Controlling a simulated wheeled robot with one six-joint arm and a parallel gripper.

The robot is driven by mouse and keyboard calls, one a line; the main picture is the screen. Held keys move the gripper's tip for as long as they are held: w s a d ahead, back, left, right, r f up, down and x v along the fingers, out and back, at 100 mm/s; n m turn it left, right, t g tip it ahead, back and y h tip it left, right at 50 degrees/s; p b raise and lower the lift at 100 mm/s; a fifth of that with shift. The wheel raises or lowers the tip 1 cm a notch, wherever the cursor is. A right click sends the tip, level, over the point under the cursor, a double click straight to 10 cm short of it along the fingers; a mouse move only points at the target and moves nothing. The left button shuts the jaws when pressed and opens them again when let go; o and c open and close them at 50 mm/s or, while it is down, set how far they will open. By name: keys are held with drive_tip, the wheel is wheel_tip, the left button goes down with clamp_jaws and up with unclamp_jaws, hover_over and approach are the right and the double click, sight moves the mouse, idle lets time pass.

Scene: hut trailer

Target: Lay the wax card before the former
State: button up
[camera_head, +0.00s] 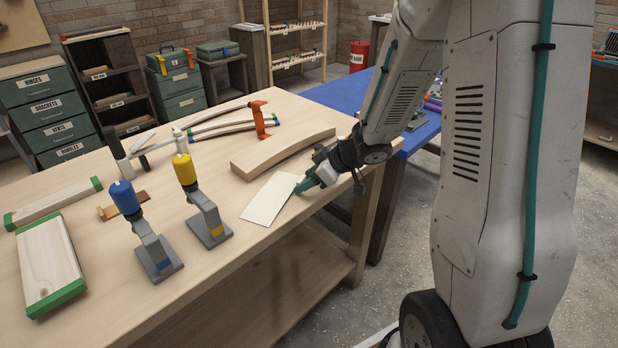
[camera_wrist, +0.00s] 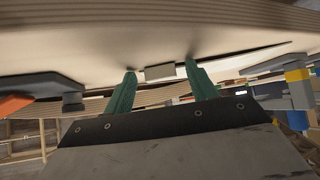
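The wax card (camera_head: 265,202) is a thin pale rectangle on the wooden bench, near its front right edge. The former appears to be the thick curved wooden block (camera_head: 270,157) just behind the card. My gripper (camera_head: 302,184) is low at the card's right edge, its teal fingertips at or very near it. In the wrist view the two fingers (camera_wrist: 160,78) stand apart. A small pale block (camera_wrist: 160,72) shows between them, with a gap on each side. I cannot tell whether the fingers touch the card.
Two stands, one with a yellow top (camera_head: 185,170) and one with a blue top (camera_head: 125,198), are left of the card. Green-ended boards (camera_head: 48,262) lie at the far left. An orange clamp (camera_head: 259,120) and curved strips lie behind. A blue-topped table (camera_head: 345,93) adjoins at the back right.

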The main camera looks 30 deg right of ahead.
drive_tip(key=shift+r, duration=0.2)
drive_tip(key=s+d+r+m+t+h, duration=0.1)
drive_tip(key=s+d+r+m+h, duration=0.2)
drive_tip(key=r, duration=0.4)
drive_tip(key=s+d+r+m+t+h, duration=0.1)
drive_tip(key=d+r+h, duration=0.3)
drive_tip(key=r, duration=0.3)
drive_tip(key=s+d+r+m+t+h, duration=0.1)
drive_tip(key=s+d+r+m+h, duration=0.2)
drive_tip(key=r, duration=0.4)
drive_tip(key=s+a+g+y, duration=0.1)
drive_tip(key=s+a+g, duration=0.2)
drive_tip(key=s, duration=0.4)
drive_tip(key=s+a+f+g+y, duration=0.1)
drive_tip(key=s+a+g, duration=0.2)
drive_tip(key=s+a, duration=0.3)
drive_tip(key=s+a+f+m+g+y, duration=0.1)
drive_tip(key=s+a, duration=0.3)
drive_tip(key=s, duration=0.6)
drive_tip(key=shift+a+f+g+y, duration=0.15)
drive_tip(key=shift+a+g+y, duration=0.25)
drive_tip(key=shift+g, duration=0.5)
drive_tip(key=shift+d, duration=0.1)
